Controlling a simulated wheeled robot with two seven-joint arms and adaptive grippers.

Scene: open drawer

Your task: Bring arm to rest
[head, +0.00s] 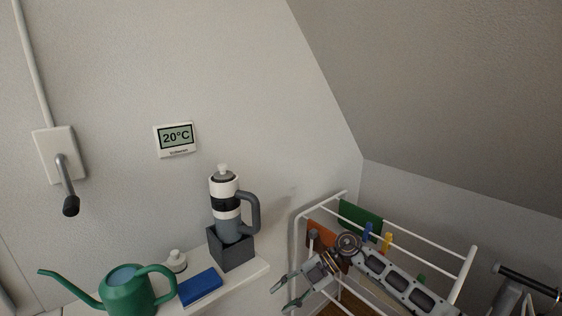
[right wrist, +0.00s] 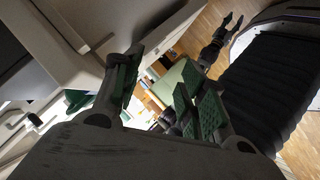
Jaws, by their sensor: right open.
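My right gripper (head: 285,290) is in the lower middle of the head view, its arm coming in from the right. Its two fingers stand apart with nothing between them. In the right wrist view its green-padded fingers (right wrist: 163,95) are also spread and empty. What looks like my left gripper (right wrist: 234,20) shows small at the top of the right wrist view, beside my black ribbed column, with its fingertips apart. It is not in the head view.
A white drying rack (head: 460,275) with hanging cloths stands behind and around my right arm in the picture. Left of the gripper, a white shelf (head: 256,270) carries a dark holder with a grey-handled bottle (head: 227,210), a blue block (head: 200,287) and a green watering can (head: 128,292).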

